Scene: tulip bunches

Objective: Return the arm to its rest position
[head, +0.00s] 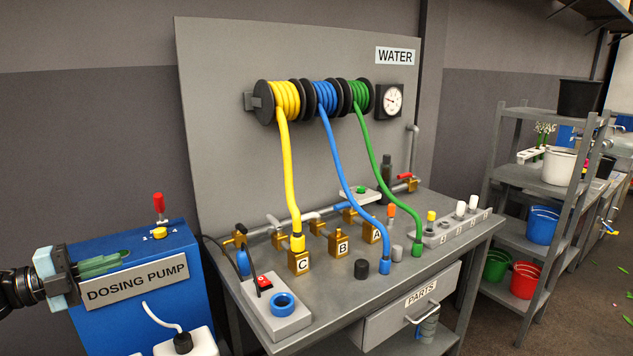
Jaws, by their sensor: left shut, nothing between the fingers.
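My left gripper (120,257) comes in from the left edge, its green fingers shut and empty. It shows in front of the blue dosing pump (186,283), just above the pump's label plate. I cannot tell whether the fingers touch the pump. My right gripper is not in view.
A grey workbench (455,238) labelled WATER stands in the middle, with a yellow hose (288,175), a blue hose (340,165) and a green hose (375,150) hanging from reels. A white canister (200,343) stands before the pump. A shelf rack (510,178) holding buckets is at right.

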